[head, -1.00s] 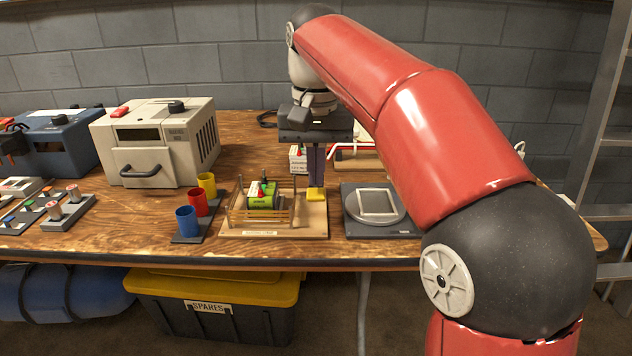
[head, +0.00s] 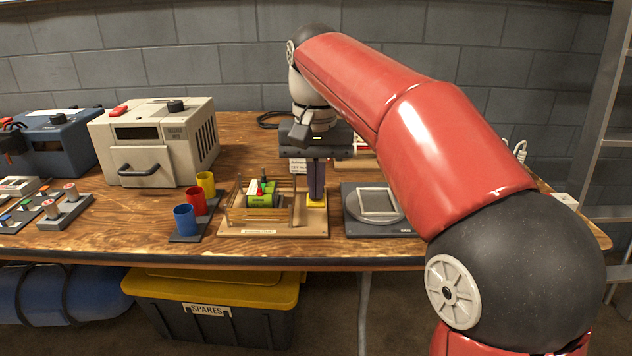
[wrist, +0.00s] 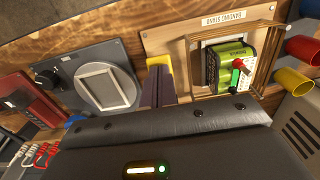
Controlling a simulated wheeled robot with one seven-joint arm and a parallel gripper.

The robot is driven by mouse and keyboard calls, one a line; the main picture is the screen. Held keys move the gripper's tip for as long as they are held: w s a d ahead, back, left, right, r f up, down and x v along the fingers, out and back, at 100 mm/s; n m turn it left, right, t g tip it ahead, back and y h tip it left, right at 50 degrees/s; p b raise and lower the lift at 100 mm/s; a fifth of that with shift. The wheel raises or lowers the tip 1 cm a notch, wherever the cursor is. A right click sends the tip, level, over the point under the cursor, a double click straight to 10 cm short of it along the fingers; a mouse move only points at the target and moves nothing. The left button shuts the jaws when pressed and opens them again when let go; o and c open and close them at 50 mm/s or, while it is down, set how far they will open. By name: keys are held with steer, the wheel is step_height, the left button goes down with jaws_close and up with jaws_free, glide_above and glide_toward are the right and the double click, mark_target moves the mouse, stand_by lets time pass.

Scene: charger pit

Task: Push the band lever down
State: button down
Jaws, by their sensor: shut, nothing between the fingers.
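The banding stand (head: 232,230) is a pale wooden board near the bench's front edge. The fingers cover part of the lever.
A dark scale-like unit (head: 378,212) with a pale square frame sits close right. Blue, red and yellow cups (head: 185,220) stand left of the stand. A beige boxy machine (head: 157,142) is behind them. A white object is partly hidden behind my gripper.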

steer(key=shift+f+b, duration=0.4)
steer(key=shift+f, duration=0.5)
steer(key=shift+r, duration=0.1)
stand_by(0.3)
step_height(320, 180, up, 5)
steer(key=p, duration=0.5)
steer(key=shift+r+p, duration=0.15)
steer(key=shift+p, duration=0.25)
steer(key=shift+r, duration=1.1)
